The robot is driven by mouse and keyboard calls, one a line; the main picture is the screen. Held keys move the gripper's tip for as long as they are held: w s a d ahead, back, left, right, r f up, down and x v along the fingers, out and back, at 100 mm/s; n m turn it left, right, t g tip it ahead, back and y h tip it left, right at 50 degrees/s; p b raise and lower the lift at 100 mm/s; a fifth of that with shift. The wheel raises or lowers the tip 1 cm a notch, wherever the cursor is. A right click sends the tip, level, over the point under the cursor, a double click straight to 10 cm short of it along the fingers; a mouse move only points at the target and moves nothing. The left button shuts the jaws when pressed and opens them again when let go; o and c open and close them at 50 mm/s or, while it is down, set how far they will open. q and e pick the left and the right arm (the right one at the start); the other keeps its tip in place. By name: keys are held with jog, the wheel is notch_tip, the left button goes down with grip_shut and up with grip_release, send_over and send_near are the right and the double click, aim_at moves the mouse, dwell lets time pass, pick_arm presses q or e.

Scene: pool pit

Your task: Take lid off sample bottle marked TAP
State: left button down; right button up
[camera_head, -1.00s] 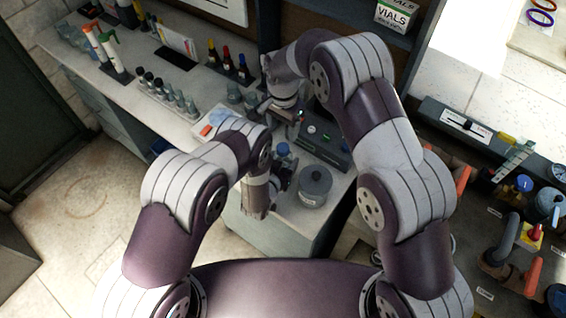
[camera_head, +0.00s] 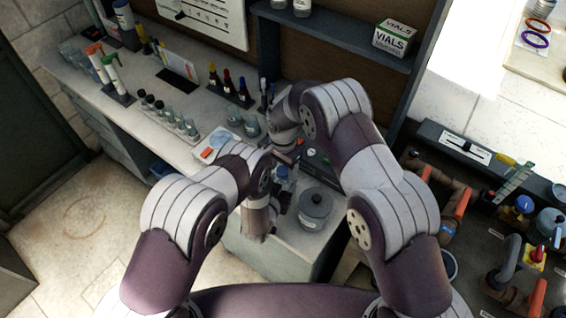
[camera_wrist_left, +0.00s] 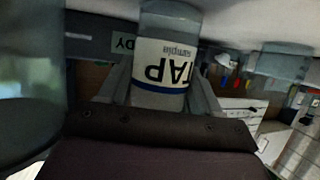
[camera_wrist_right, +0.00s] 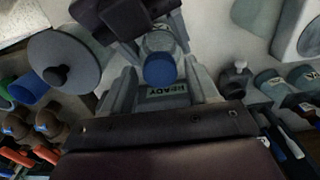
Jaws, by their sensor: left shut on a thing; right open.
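The sample bottle (camera_wrist_left: 163,72) shows its TAP label upside down in the left wrist view. My left gripper (camera_wrist_left: 160,90) is shut on its body, one finger on each side. The bottle's blue lid (camera_wrist_right: 160,69) is on it in the right wrist view, and shows small in the head view (camera_head: 282,171). My right gripper (camera_wrist_right: 163,84) is open, its fingers on either side of the lid in the picture. I cannot tell whether they touch it. In the head view the two grippers are close together over the counter.
A grey pot with a knobbed lid (camera_head: 315,208) stands just right of the bottle. A dark device with a READY display (camera_wrist_right: 165,89) lies behind. Several small bottles (camera_head: 172,117) line the counter at left. Pipes and valves (camera_head: 520,255) are at right.

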jog(key=c, duration=1.1)
